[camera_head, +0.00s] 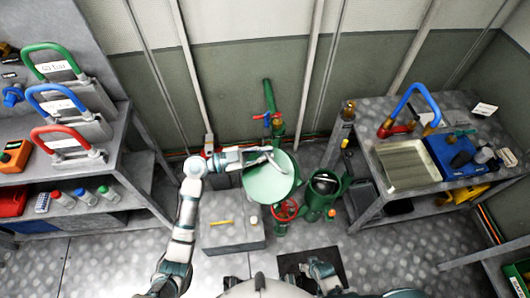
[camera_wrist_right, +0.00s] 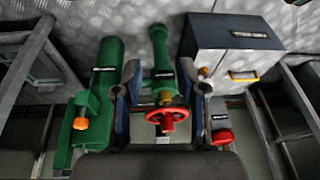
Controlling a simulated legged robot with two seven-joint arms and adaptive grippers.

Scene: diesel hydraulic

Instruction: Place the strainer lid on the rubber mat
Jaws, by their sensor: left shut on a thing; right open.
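The strainer lid, a pale green round disc (camera_head: 268,183), is in the middle of the head view. My left gripper (camera_head: 277,163) is shut on its far edge and holds it up, seen from above. The green strainer body (camera_head: 323,190) stands just right of the lid, its dark top uncovered. The black rubber mat (camera_head: 311,260) lies on the floor at the bottom centre, partly hidden by my own parts. My right gripper (camera_wrist_right: 160,98) is open in the right wrist view, with a red handwheel (camera_wrist_right: 167,116) showing between and beyond its fingers.
A grey box (camera_head: 232,236) with a yellow handle stands left of the mat. A shelf (camera_head: 125,165) with coloured padlock-like items is at left. A workbench (camera_head: 370,150) with a tray (camera_head: 407,164) and blue box is at right. Green pipework (camera_head: 272,110) rises behind the lid.

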